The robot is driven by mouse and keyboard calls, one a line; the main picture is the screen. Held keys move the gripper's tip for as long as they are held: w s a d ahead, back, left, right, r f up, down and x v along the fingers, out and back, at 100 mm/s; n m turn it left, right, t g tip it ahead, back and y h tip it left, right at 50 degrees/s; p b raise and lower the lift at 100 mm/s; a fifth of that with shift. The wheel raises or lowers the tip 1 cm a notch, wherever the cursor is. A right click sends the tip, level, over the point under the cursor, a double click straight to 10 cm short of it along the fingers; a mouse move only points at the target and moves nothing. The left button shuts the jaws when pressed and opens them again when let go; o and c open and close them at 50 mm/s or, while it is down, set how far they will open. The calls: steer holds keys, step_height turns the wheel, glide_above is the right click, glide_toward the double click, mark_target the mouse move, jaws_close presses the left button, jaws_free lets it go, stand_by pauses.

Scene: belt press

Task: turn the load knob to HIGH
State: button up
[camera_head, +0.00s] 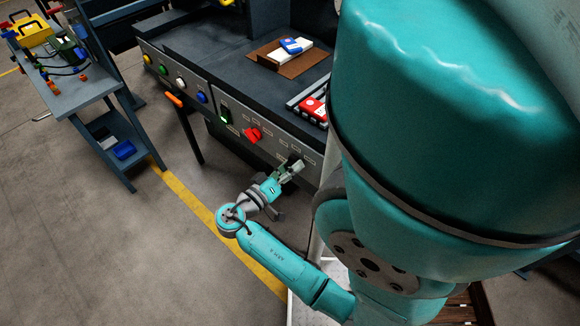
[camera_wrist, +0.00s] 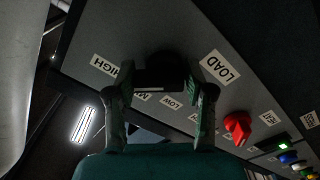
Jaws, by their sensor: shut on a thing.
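The load knob (camera_wrist: 166,70) is dark and round, on the grey press panel under the LOAD label (camera_wrist: 221,67) in the wrist view. Labels around it include HIGH (camera_wrist: 104,66) at the left and LOW (camera_wrist: 171,102) below, with another between them partly hidden. My gripper (camera_wrist: 160,82) has a finger on each side of the knob and is shut on it. Where the knob's pointer stands is too dark to tell. In the head view my gripper (camera_head: 290,170) is at the panel's right part, and its fingers largely hide the knob.
A red knob (camera_head: 252,134) and a green-lit switch (camera_head: 226,117) sit left of my gripper on the same panel. Several coloured buttons and an orange-ended lever (camera_head: 174,99) are further left. Floor in front is clear.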

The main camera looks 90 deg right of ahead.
steer(key=shift+r+m, duration=0.15)
steer(key=shift+m, duration=0.15)
steer(key=o, duration=1.1)
steer(key=shift+s, duration=0.1)
steer(key=shift+a, duration=0.1)
steer(key=v, duration=0.7)
steer(key=shift+a, duration=0.15)
